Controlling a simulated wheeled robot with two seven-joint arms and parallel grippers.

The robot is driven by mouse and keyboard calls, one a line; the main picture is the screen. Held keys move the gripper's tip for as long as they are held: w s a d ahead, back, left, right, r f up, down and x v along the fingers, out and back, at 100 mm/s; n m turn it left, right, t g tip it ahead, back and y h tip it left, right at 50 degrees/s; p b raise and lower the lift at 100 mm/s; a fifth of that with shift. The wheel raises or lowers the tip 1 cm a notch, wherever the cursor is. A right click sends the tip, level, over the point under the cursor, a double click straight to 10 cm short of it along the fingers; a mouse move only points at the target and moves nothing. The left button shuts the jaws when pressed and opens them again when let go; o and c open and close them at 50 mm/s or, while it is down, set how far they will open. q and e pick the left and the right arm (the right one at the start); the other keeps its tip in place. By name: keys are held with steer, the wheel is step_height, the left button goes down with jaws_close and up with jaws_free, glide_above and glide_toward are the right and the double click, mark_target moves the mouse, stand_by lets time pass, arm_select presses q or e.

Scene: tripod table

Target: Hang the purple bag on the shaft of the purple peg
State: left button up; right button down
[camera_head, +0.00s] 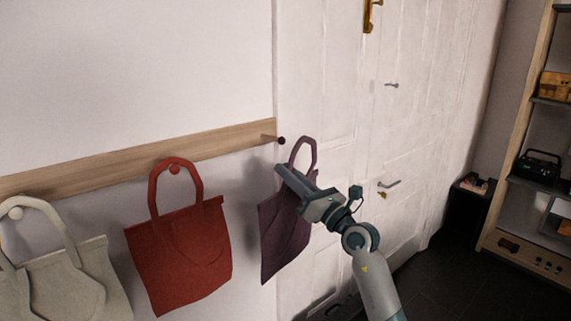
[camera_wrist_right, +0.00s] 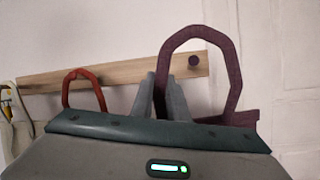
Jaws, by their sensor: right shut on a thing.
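The purple bag (camera_head: 284,238) is held in front of the wall near the right end of the wooden rail. The purple bag's handle (camera_wrist_right: 231,75) stands up as an open loop beside my right gripper's fingers (camera_wrist_right: 163,90) in the wrist view. The purple peg (camera_head: 281,140) sticks out at the rail's right end. In the wrist view the purple peg (camera_wrist_right: 193,60) shows inside the loop's outline; whether the loop is around it or only in front, I cannot tell. My left gripper is not in view.
The wooden rail (camera_head: 110,167) runs along the wall. A red bag (camera_head: 180,256) hangs on a red peg (camera_head: 174,170), and a cream bag (camera_head: 65,285) hangs at the far left. A white door (camera_head: 330,100) stands right of the rail, with shelves (camera_head: 520,130) farther right.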

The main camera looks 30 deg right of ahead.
steer(key=shift+s+d+r, duration=0.2)
steer(key=shift+d+r, duration=0.05)
steer(key=shift+d, duration=0.15)
steer(key=shift+w, duration=0.15)
steer(key=w+a+f+b, duration=0.1)
steer(key=w+f+b, duration=0.1)
steer(key=w+b, duration=0.5)
steer(key=w, duration=0.5)
steer(key=shift+w+f, duration=0.25)
steer(key=shift+f, duration=0.05)
stand_by(1.4)
steer(key=shift+a+f, duration=0.1)
